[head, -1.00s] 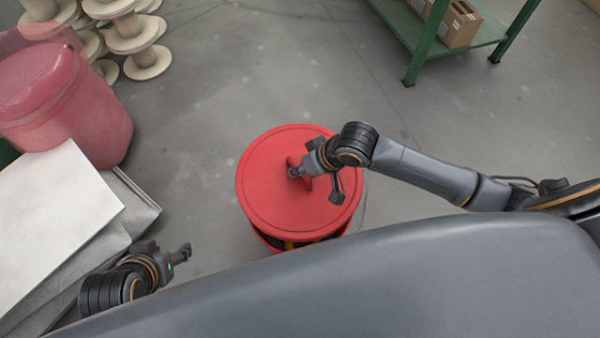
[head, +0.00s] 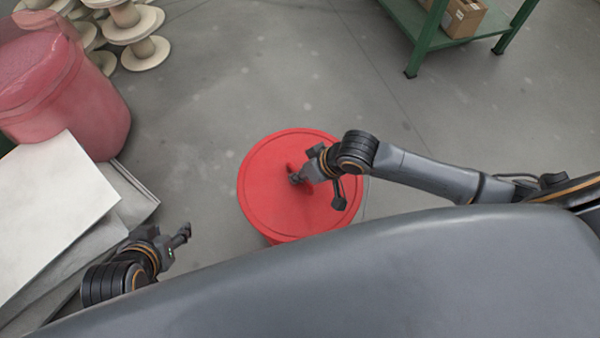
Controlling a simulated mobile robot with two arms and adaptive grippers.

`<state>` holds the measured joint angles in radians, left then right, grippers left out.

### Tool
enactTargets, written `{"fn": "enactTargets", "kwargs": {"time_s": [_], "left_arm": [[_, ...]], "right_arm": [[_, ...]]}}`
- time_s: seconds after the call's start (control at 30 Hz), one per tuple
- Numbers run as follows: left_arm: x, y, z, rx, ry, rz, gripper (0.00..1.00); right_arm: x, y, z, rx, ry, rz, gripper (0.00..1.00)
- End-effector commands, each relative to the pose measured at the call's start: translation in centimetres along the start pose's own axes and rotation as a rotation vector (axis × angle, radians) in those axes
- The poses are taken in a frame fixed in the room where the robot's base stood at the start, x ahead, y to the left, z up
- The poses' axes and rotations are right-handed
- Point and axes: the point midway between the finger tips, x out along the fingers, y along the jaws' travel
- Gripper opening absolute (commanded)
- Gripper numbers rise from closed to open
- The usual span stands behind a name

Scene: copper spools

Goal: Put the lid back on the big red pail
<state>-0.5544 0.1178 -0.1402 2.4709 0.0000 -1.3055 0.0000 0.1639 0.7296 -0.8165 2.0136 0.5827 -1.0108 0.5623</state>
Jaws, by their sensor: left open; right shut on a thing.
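The round red lid (head: 268,190) lies level over the big red pail (head: 272,241), whose wall shows only as a sliver below the lid's near edge. My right gripper (head: 303,178) is shut on the handle in the middle of the lid. The lid covers the pail's mouth, and I see no gap at the near side; whether it touches all around the rim is hidden. My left gripper (head: 184,234) is open and empty, left of the pail and apart from it.
White and grey boards (head: 50,205) lie at the left. A pinkish-red bin (head: 75,95) stands behind them. Pale spools (head: 135,30) are stacked at the back left. A green shelf (head: 425,38) with a cardboard box (head: 462,18) stands at the back right. The floor between is clear.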

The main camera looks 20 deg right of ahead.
Motion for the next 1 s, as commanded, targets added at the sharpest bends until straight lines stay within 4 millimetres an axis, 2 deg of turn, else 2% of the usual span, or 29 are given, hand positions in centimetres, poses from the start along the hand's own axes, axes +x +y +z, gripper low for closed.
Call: {"fn": "enactTargets", "kwargs": {"time_s": [0.5, 1.0], "left_arm": [[0.4, 0.7, -5.4, 0.005, 0.260, 0.014, 0.52], [-0.5, 1.4, -10.3, 0.008, 0.510, 0.029, 0.52]], "right_arm": [[0.6, 0.2, 0.3, -0.001, 0.002, -0.001, 0.00], [1.2, 0.4, 0.6, -0.001, 0.002, -0.001, 0.00]]}}
